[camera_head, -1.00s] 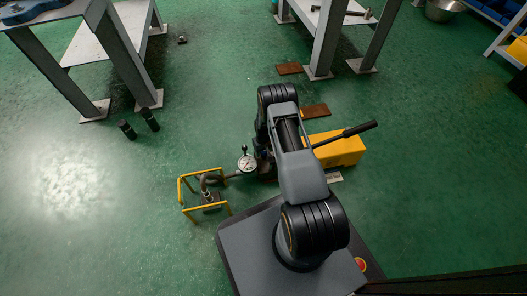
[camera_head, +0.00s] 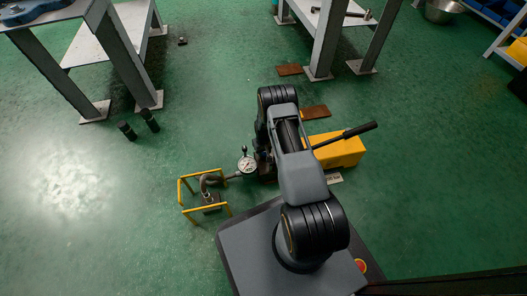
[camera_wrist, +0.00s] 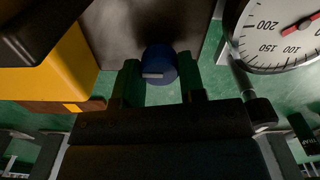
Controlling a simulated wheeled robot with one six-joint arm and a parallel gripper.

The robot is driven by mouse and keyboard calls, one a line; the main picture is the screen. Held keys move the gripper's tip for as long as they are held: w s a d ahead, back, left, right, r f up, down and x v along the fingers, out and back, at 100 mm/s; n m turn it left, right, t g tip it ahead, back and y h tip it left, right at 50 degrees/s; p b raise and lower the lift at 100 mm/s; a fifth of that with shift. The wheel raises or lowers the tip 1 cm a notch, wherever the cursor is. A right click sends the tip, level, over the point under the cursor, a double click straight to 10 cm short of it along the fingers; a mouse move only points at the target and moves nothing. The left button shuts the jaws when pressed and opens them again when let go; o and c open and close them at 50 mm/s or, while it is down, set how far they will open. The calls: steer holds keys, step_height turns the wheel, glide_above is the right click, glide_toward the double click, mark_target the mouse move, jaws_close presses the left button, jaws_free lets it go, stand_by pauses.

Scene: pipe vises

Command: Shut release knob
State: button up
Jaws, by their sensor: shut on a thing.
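The release knob (camera_wrist: 159,64) is a dark blue round knob with a pale bar mark, in the upper middle of the wrist view. It sits on a grey block of the yellow pump (camera_wrist: 62,72). My gripper (camera_wrist: 158,78) is shut on the knob, with one dark finger on each side of it. In the head view the yellow pump (camera_head: 340,152) with its black lever (camera_head: 345,134) stands behind my arm. My arm hides the knob and my gripper there.
A white pressure gauge (camera_wrist: 287,35) is close on the right in the wrist view; it also shows in the head view (camera_head: 247,165). A yellow frame (camera_head: 203,196) with a hose stands left of it. Bench legs (camera_head: 128,55) are farther back. Green floor is open at left.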

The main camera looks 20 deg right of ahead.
steer(key=m, duration=0.8)
steer(key=shift+m, duration=0.3)
steer(key=m, duration=0.4)
steer(key=shift+m, duration=2.5)
steer(key=o, duration=0.9)
step_height(320, 180, up, 14)
steer(key=p, duration=0.6)
steer(key=shift+f, duration=0.1)
